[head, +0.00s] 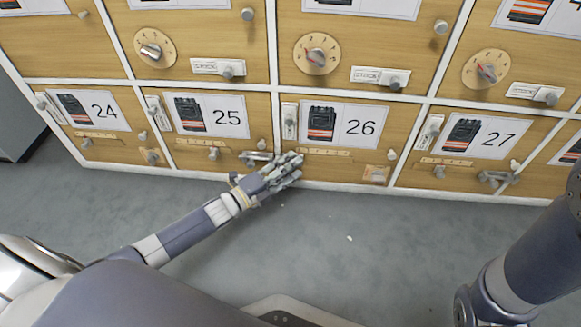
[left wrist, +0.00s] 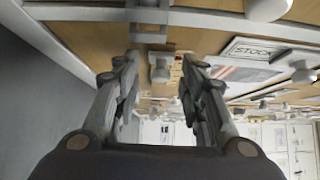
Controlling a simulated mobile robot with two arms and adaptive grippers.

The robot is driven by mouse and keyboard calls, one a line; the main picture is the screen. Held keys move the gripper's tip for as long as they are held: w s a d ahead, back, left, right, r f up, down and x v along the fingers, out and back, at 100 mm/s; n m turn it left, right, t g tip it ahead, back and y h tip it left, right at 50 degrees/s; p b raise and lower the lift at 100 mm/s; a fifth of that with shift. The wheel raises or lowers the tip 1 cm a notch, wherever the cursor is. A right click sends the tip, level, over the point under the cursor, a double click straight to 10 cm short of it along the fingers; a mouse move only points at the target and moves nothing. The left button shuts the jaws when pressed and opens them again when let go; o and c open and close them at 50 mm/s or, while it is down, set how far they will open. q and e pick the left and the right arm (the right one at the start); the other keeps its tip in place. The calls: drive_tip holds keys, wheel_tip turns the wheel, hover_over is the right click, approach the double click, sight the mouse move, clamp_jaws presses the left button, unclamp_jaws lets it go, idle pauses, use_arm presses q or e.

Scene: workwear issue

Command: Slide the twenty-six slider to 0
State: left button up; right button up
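The locker door marked 26 (head: 375,150) is in the lower row of the head view, with a pale slider scale (head: 330,152) below its picture card. My left gripper (head: 292,166) is at the lower left corner of this door and covers the left end of the scale, so the slider's knob is hidden there. In the left wrist view the two fingers (left wrist: 158,78) are apart. A small grey knob (left wrist: 160,70) shows between them; I cannot tell whether they touch it. My right arm shows at the right edge of the head view, but its gripper does not.
Doors 25 (head: 228,116) and 27 (head: 497,138) flank door 26, each with knobs and latches sticking out. Round dials (head: 317,54) and stock sliders (head: 380,78) are on the row above.

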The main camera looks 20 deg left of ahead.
use_arm(q)
drive_tip(key=v, duration=1.2)
drive_tip(key=shift+d+r, duration=0.1)
drive_tip(key=shift+r, duration=0.05)
idle(0.3)
